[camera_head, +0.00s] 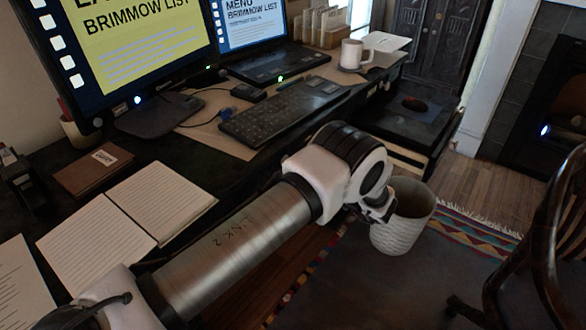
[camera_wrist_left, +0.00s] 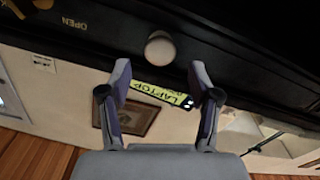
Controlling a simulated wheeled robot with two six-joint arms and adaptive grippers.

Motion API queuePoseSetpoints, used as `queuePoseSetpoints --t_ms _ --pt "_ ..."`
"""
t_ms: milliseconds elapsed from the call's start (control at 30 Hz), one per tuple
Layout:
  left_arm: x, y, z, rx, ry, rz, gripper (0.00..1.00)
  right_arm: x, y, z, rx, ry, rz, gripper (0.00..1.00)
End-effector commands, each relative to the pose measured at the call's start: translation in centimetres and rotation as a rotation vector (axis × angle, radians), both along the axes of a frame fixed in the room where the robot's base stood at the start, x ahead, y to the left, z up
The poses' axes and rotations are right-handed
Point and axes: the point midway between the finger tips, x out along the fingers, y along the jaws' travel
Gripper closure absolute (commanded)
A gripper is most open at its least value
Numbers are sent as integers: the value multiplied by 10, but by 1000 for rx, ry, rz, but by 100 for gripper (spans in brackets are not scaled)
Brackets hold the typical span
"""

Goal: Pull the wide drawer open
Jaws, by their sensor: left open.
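In the left wrist view a dark drawer front (camera_wrist_left: 225,60) crosses the top, with a round pale knob (camera_wrist_left: 160,47) on it. My left gripper (camera_wrist_left: 161,68) is open, its fingers apart on either side below the knob. The knob shows just beyond the fingertips; I cannot tell whether they touch it. In the head view my left arm reaches over the desk front, and its gripper is not clearly visible. The front of the drawer below the desk edge is hidden by my arm there. My right gripper is not in view.
The desk holds monitors, a keyboard (camera_head: 285,110), notebooks (camera_head: 130,220) and a white mug (camera_head: 351,54). An open black drawer (camera_head: 430,135) juts out at the right. A pale bin (camera_head: 408,225) and a dark wooden chair (camera_head: 535,235) stand near my arm.

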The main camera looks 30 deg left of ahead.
Motion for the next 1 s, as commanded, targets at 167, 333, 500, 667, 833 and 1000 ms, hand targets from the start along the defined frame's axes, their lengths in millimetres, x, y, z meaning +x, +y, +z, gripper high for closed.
queuePoseSetpoints --t_ms 167,333,500,667,833,1000 --pt "2 35 -1 -1 1 2 37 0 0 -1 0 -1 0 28" --pt "4 49 -1 -2 1 -2 37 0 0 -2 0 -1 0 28" --pt "4 49 -1 -1 1 -3 37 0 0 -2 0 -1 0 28" --pt "4 49 -1 -1 1 -3 83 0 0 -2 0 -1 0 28" --pt "4 49 -1 -1 1 -3 100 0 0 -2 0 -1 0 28" --pt "4 51 -1 0 1 -3 100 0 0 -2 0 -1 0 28"
